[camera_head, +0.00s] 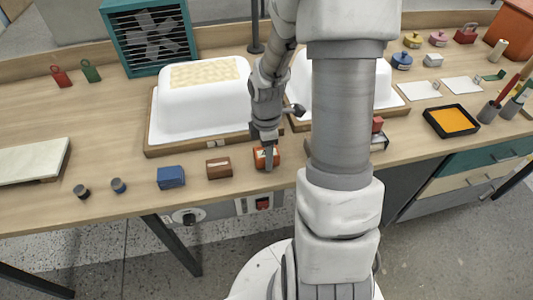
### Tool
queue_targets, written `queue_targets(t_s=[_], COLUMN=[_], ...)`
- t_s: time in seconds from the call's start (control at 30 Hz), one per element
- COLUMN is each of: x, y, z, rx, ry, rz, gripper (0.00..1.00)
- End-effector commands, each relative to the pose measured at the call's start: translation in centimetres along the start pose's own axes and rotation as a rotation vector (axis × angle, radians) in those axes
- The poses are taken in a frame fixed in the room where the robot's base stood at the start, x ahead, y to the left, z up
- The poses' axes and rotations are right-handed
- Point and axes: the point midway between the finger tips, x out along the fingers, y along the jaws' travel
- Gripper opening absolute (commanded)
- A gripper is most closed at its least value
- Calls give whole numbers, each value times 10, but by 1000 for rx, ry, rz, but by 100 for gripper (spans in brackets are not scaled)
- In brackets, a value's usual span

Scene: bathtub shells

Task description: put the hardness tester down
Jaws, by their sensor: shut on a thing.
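A small orange-red device with a pale face, which I take to be the hardness tester (260,159), is at the front part of the wooden workbench (128,185). My gripper (268,157) points down and is shut on it. The fingers cover part of the device. I cannot tell whether its underside touches the bench or hangs slightly above it.
Behind is a white tub shell (200,100) on a wooden board. My arm hides part of a second white shell (302,88). Bare bench lies between the blue box and board.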

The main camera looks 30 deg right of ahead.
Motion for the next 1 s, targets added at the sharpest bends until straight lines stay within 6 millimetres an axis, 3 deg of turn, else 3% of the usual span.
queue_targets(t_s=[0.07,0.1,0.23,0.63,1.0], x=[4,3,3,-6,-81], y=[0,0,0,0,1], z=[0,0,0,0,1], rx=[0,0,0,0,1], ry=[0,0,0,0,-1], rz=[-1,-1,-1,2,4], gripper=[5,63,86,87,87])
